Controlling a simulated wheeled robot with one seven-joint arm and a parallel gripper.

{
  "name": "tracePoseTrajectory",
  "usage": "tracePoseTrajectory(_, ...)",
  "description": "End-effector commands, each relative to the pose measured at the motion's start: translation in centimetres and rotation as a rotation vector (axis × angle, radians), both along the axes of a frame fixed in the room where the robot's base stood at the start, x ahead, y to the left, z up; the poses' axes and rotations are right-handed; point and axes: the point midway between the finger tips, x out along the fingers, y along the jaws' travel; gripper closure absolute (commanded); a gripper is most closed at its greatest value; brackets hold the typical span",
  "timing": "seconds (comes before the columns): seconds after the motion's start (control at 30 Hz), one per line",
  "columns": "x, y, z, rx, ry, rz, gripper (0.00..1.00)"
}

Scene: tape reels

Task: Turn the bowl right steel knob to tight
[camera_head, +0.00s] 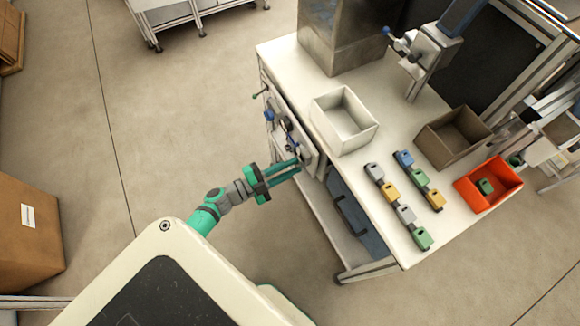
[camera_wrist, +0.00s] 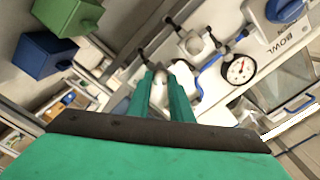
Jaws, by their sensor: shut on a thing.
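In the wrist view, the two green fingers of my gripper (camera_wrist: 160,76) reach forward onto a fitting panel. They are closed around a pale steel knob (camera_wrist: 160,90), which they partly hide. The word BOWL (camera_wrist: 291,39) is printed on the panel to the right. In the head view, my gripper (camera_head: 299,166) is at the front side of the white workbench, against the panel (camera_head: 281,112). The knob cannot be made out there, and its turn position is not readable in either view.
A dial gauge (camera_wrist: 239,70) and a blue knob (camera_wrist: 286,9) sit right of my fingers. On the bench stand a white bin (camera_head: 344,119), a brown bin (camera_head: 454,136) and a red bin (camera_head: 489,183), with several coloured blocks (camera_head: 387,194). Floor left of the bench is open.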

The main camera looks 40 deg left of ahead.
Motion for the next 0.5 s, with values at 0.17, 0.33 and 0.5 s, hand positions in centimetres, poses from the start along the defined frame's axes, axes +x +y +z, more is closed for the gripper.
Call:
tracePoseTrajectory(0.17, -0.04, 0.03, -0.01, -0.001, 0.0, 0.0, 0.62)
tracePoseTrajectory(0.33, -0.02, 0.0, -0.01, -0.001, 0.0, 0.0, 0.62)
tracePoseTrajectory(0.5, -0.35, 0.17, -0.02, -0.001, 0.001, 0.001, 0.62)
